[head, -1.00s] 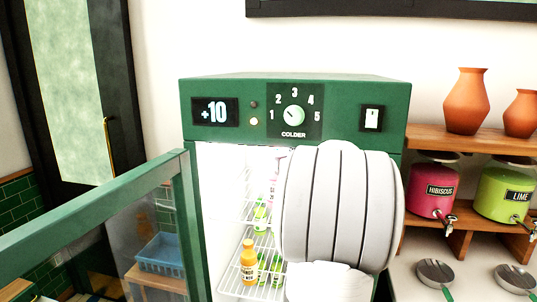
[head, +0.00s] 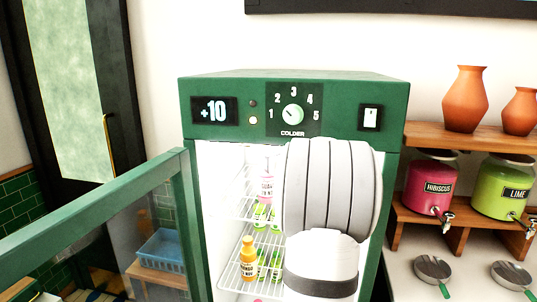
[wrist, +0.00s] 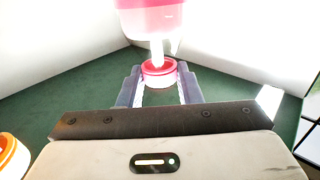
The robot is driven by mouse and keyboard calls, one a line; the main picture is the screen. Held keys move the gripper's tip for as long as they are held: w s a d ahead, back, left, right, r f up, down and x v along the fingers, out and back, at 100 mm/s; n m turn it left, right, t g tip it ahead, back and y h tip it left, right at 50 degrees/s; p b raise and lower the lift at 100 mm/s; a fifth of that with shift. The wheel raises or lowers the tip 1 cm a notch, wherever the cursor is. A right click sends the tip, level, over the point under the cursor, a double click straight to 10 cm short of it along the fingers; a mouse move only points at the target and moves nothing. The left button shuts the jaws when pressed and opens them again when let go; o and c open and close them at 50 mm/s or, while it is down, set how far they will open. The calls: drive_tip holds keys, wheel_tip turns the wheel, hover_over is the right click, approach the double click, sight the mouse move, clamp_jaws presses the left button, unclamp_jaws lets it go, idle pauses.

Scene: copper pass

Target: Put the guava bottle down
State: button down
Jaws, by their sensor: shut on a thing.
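In the wrist view, my gripper (wrist: 158,80) is shut on a bottle with a pink-red cap, which I take for the guava bottle (wrist: 158,68). Only its cap shows clearly between the fingers. I cannot tell whether its base touches anything. Just beyond it is a blurred pink and white shape (wrist: 152,17). In the head view, my grey arm hides the fingers and the held bottle. A pink bottle (head: 266,189) shows on an upper wire shelf of the open cooler (head: 200,165); its label is too small to read.
An orange bottle (head: 248,262) and several green bottles (head: 261,215) stand on the cooler's shelves. The cooler's glass door (head: 90,228) is open at the left. An orange cap (wrist: 10,155) is at the wrist view's left edge. Dispensers (head: 433,186) stand to the right.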

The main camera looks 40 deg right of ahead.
drive_tip(key=shift+f, duration=0.2)
drive_tip(key=c, duration=1)
unclamp_jaws()
drive_tip(key=shift+c, duration=0.2)
drive_tip(key=shift+r, duration=0.2)
drive_tip(key=shift+s, duration=0.4)
drive_tip(key=s+a+b, duration=0.1)
drive_tip(key=s+b, duration=0.1)
drive_tip(key=s, duration=0.9)
